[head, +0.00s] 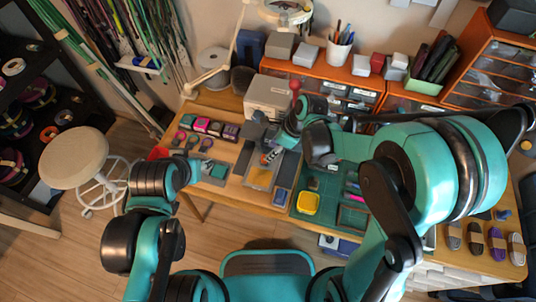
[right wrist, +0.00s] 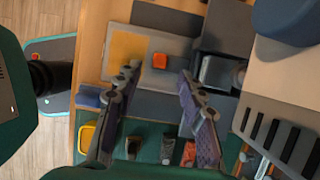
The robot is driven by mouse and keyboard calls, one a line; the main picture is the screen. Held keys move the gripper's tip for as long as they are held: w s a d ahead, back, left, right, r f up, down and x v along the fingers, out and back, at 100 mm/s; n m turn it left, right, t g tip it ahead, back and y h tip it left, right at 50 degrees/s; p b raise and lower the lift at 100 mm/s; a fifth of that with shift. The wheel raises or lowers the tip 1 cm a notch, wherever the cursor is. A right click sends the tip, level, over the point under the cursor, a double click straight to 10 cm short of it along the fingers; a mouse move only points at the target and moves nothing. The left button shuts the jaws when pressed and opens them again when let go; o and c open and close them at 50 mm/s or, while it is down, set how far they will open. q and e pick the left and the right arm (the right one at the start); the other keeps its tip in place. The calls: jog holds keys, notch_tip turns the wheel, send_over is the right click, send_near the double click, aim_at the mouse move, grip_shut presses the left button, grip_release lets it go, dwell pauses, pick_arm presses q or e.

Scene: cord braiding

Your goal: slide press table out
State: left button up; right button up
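The press (head: 268,95) is a pale grey box with a red-knobbed lever, at the back of the bench. Its table, a flat grey plate with a tan patch (head: 260,178), lies in front of it. In the right wrist view the plate (right wrist: 150,80) shows its tan patch (right wrist: 128,46) and a small orange-red piece (right wrist: 159,60). My right gripper (head: 268,157) is over the plate. Its two fingers (right wrist: 160,105) are spread apart with nothing gripped between them; contact with the plate cannot be told. My left arm is at the left, and its fingers are not clear.
A yellow tray (head: 307,203) sits on a green mat (head: 328,190) right of the plate. Several small tools and dark items (head: 205,128) lie to the left. Orange drawer units (head: 350,85) line the back. A stool (head: 74,158) stands left on open floor.

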jog(key=b+x, duration=0.2)
jog(key=x, duration=0.3)
jog(key=shift+w+a+f, duration=0.1)
jog(key=shift+f, duration=0.2)
grip_shut()
